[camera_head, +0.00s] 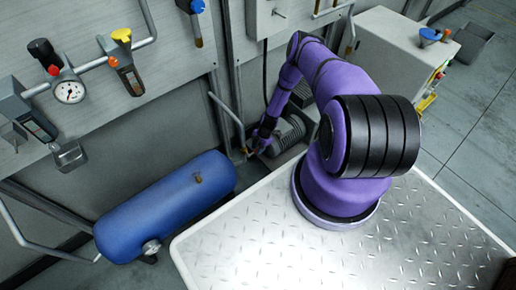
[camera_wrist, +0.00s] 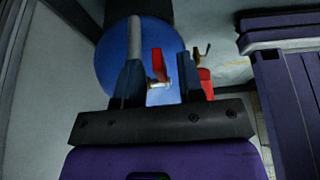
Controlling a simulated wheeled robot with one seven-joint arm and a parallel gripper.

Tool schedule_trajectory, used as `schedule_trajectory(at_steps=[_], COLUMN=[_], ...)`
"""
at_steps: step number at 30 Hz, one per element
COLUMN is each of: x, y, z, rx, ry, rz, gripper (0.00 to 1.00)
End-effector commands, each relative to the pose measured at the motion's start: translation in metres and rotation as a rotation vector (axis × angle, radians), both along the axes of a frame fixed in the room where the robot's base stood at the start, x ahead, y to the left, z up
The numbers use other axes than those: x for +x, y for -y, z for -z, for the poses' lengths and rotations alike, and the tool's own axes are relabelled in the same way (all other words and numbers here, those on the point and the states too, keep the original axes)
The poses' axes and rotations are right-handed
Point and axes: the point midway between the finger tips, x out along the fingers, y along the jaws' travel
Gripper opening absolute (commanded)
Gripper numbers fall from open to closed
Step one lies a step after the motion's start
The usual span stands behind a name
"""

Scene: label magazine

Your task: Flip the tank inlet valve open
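The blue tank (camera_head: 165,205) lies on its side by the wall, and its round blue surface (camera_wrist: 110,62) fills the background in the wrist view. My gripper (camera_wrist: 160,75) is open, its two dark blue fingers apart and pointing toward the tank. A red lever (camera_wrist: 157,62) on a small metal valve body (camera_wrist: 158,84) shows between the fingers, with a gap on each side. A second red handle (camera_wrist: 205,82) with a brass part is just right of the right finger. I cannot tell which is the inlet valve. In the head view my gripper (camera_head: 255,146) is small beside a thin pipe.
A grey pipe (camera_head: 226,115) runs down to the right of the tank. A dark ribbed motor-like unit (camera_head: 288,133) sits close to my gripper. A wall panel (camera_head: 165,50) carries a gauge (camera_head: 69,91) and coloured knobs. A pale cabinet (camera_head: 395,55) stands at the back right.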

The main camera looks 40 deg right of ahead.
Motion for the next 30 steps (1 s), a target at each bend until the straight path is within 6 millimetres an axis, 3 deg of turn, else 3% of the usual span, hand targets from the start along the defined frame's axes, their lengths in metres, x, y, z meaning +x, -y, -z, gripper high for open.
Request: schedule_trajectory(at_steps=[3, 8, 17, 30], x=[0.0, 0.0, 0.0, -0.002], y=[0.0, 0.0, -0.001, -0.008], z=[0.0, 0.0, -0.001, -0.013], rx=[0.0, 0.0, -0.019, -0.255], ry=[0.0, 0.0, -0.002, 0.001], rz=[0.0, 0.0, -0.003, -0.008], gripper=[0.35, 0.01, 0.0, 0.0])
